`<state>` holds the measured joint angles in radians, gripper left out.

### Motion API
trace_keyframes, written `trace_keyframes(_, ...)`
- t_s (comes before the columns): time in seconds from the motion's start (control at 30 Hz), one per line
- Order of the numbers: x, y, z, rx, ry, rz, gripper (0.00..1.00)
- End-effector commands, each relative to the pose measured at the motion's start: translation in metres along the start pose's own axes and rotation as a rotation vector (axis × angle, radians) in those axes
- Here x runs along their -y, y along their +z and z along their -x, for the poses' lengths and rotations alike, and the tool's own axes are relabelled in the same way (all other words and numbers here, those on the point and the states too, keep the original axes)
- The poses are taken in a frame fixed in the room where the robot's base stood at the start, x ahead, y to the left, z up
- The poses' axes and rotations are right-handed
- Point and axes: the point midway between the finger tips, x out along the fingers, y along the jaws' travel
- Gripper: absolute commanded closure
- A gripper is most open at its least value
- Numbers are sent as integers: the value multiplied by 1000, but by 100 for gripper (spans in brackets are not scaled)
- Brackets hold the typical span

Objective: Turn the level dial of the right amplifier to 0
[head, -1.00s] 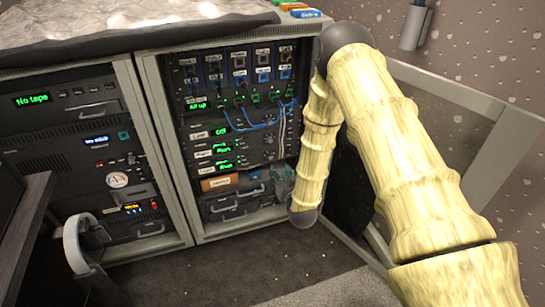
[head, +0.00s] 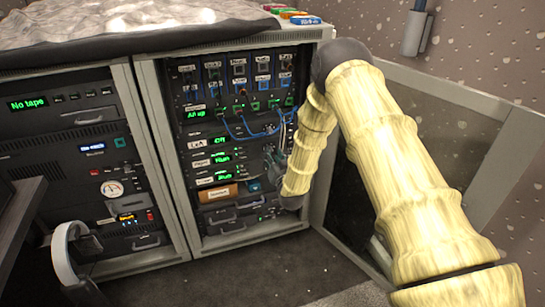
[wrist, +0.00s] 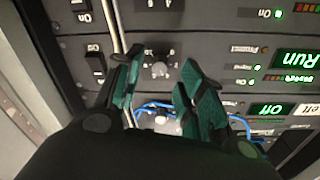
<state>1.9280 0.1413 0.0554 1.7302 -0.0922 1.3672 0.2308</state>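The right amplifier (head: 221,157) is a dark rack unit with a green "Run" display, below the left amplifier (head: 219,140), which reads "Off". In the wrist view the picture is turned over, and the right amplifier's "Run" display (wrist: 300,60) is at the right. A grey level dial (wrist: 159,70) with numbers around it is in the same row. My gripper (wrist: 163,74) is open, its teal fingers on either side of the dial with visible gaps. In the head view my gripper (head: 276,164) is at the rack's right side, partly hidden by my arm. The dial's exact setting is unreadable.
Another dial (wrist: 161,117) and blue cables (wrist: 240,122) show between and behind the fingers. In the head view, blue cables (head: 245,130) hang above the amplifiers. An open rack door (head: 440,150) stands at the right.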

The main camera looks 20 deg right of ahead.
Motion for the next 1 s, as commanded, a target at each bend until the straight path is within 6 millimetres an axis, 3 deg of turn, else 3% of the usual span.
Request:
trace_keyframes(0.2,0,0,-15,-1,0,0,61)
trace_keyframes(0.5,0,0,-16,0,1,0,61)
trace_keyframes(0.53,0,0,-16,0,1,0,63)
trace_keyframes(0.73,0,0,-16,0,1,0,99)
trace_keyframes(1.0,0,0,-16,1,1,2,100)
